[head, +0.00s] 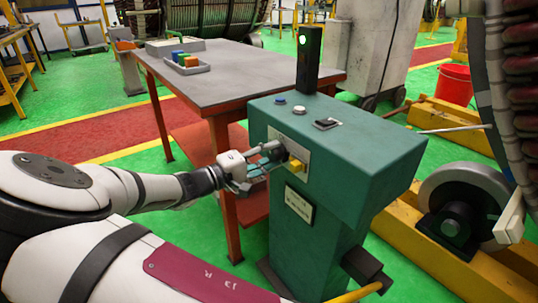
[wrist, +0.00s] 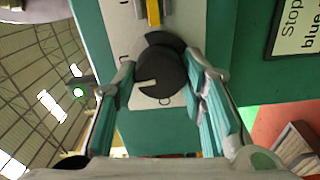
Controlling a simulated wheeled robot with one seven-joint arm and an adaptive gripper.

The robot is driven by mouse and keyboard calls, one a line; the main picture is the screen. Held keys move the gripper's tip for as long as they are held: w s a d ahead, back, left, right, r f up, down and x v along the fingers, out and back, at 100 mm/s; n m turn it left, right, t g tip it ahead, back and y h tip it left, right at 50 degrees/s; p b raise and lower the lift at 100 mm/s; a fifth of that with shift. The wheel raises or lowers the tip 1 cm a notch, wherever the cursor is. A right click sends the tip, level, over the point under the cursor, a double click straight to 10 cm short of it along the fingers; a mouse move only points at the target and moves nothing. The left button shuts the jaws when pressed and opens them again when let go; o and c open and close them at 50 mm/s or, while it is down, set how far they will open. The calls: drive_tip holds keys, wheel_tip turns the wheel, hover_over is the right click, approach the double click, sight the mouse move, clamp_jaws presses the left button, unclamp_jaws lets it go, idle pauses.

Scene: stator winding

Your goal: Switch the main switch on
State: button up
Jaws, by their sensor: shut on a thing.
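The main switch, a dark round knob (wrist: 163,70) with a pale pointer mark, sits on a light plate (wrist: 116,22) on the green control pedestal (head: 325,195). In the wrist view the pointer mark lies toward the picture's left. My gripper (wrist: 160,68) has its teal-padded fingers on both sides of the knob and is shut on it. In the head view my gripper (head: 268,158) is at the pedestal's front face and hides the knob. Plate markings beside the knob are only partly legible.
A yellow part (head: 296,163) sticks out right beside my gripper. The pedestal top has a blue button (head: 280,101), a white button (head: 299,110) and a signal post (head: 308,65) with a green light. A grey-topped table (head: 235,75) stands behind.

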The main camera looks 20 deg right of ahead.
drive_tip(key=shift+f+m, duration=0.1)
drive_tip(key=shift+m, duration=0.4)
drive_tip(key=o, duration=1.2)
drive_tip(key=shift+c, duration=0.2)
drive_tip(key=shift+a, duration=0.1)
drive_tip(key=v, duration=1.2)
